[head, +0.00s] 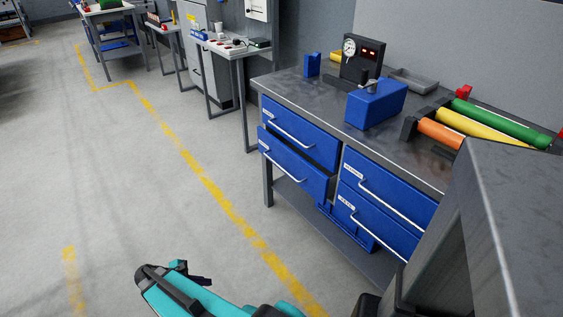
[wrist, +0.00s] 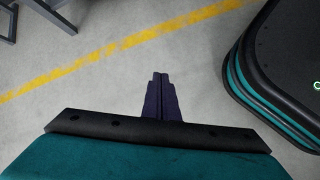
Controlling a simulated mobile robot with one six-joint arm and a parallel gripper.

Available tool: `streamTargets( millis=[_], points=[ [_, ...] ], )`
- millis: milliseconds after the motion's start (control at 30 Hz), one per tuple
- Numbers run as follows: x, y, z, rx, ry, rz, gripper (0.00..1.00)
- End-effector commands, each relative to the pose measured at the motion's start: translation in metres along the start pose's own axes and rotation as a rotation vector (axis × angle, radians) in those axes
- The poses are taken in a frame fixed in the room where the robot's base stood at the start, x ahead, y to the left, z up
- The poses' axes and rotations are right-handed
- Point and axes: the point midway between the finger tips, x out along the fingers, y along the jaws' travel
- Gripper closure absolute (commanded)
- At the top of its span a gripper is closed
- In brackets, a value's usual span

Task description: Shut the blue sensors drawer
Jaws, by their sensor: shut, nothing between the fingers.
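The workbench holds blue drawers with silver bar handles and small white labels too small to read, so I cannot tell which is the sensors drawer. The lower left blue drawer (head: 294,168) stands pulled out past the upper left drawer (head: 300,132). The upper right drawer (head: 385,192) and lower right drawer (head: 368,220) look about closed. My gripper (head: 203,281) is low over the floor, left of and apart from the bench. In the wrist view its dark fingers (wrist: 160,80) are together, empty, pointing over bare floor. No drawer shows in that view.
The bench top (head: 325,95) carries a blue box (head: 376,104), a gauge unit (head: 362,58) and coloured rollers (head: 490,125). A grey surface (head: 520,200) blocks the right foreground. The floor (head: 130,180) with a yellow line (head: 205,180) is clear left of the bench.

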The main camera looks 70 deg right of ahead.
Motion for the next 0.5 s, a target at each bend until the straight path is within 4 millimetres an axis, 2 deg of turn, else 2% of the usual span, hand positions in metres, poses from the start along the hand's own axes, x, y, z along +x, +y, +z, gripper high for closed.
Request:
streamTargets(
  millis=[33, 100, 267, 367, 500],
  points=[
    [0.010, 0.029, 0.005, -0.019, -0.029, 0.037, 1.00],
    [0.016, 0.066, 0.022, -0.059, -0.079, 0.089, 1.00],
    [0.027, 0.147, 0.069, -0.149, -0.217, 0.188, 1.00],
    [0.031, 0.195, 0.105, -0.204, -0.320, 0.234, 1.00],
    [0.033, 0.255, 0.163, -0.279, -0.480, 0.273, 1.00]
  ],
)
